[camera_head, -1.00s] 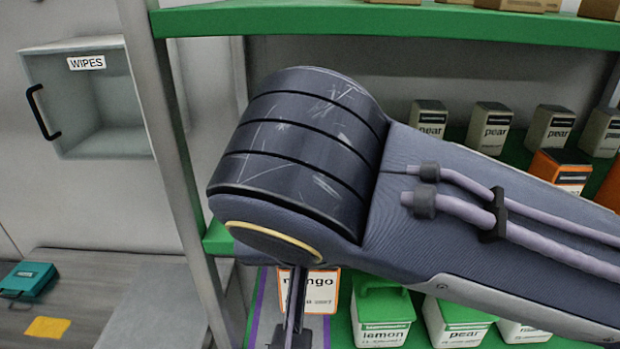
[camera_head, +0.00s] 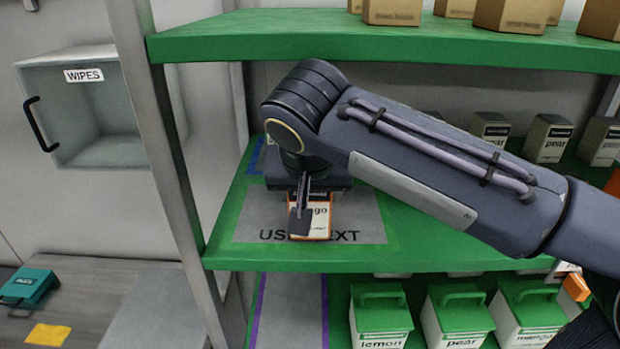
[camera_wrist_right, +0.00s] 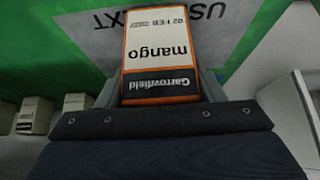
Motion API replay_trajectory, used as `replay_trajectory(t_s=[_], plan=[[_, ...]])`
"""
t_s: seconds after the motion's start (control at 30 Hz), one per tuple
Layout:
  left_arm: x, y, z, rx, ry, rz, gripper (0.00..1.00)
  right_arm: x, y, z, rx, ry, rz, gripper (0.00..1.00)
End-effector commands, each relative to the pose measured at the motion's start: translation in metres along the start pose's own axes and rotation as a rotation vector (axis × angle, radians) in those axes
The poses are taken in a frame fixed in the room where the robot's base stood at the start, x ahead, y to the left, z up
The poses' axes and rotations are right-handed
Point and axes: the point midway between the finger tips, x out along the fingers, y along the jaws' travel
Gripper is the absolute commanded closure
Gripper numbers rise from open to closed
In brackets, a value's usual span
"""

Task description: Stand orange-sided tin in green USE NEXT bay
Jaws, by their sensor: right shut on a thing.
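The orange-sided tin (camera_head: 322,216) has a white "mango" label and orange edges. It is in my right gripper (camera_head: 303,200), over the grey USE NEXT patch (camera_head: 358,215) on the green middle shelf. In the right wrist view the tin (camera_wrist_right: 160,50) is between the fingers of my right gripper (camera_wrist_right: 160,85), with its label upside down in the picture. Part of the tin is hidden behind a finger in the head view. I cannot tell whether its base touches the shelf. My left gripper is not in view.
The green upper shelf (camera_head: 400,45) is close above my right arm. A post (camera_head: 160,150) stands left of the bay. Pale tins (camera_head: 548,138) stand along the shelf at the right. Green-lidded tubs (camera_head: 380,315) stand below. A wipes box (camera_head: 80,110) is at the left.

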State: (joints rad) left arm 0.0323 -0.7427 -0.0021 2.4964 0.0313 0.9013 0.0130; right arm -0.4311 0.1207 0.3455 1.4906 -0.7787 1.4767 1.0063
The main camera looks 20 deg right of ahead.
Motion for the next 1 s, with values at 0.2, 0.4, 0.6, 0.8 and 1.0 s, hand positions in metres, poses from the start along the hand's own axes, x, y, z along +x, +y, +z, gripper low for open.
replay_trajectory(t_s=[0.2, 0.4, 0.6, 0.8, 1.0], plan=[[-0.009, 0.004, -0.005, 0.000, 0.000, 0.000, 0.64, 0.016, 0.000, -0.029, 0.002, 0.002, 0.000, 0.78], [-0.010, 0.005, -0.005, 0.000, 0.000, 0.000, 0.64, 0.021, 0.000, -0.023, 0.001, 0.002, -0.002, 0.78], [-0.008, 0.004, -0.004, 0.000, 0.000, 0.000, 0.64, 0.022, 0.000, -0.022, 0.001, 0.002, -0.002, 0.78], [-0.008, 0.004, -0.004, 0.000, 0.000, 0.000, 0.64, 0.024, 0.000, -0.021, 0.000, -0.001, 0.000, 0.23], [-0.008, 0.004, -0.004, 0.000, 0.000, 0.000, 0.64, 0.024, 0.000, -0.021, 0.000, -0.001, 0.000, 0.17]])
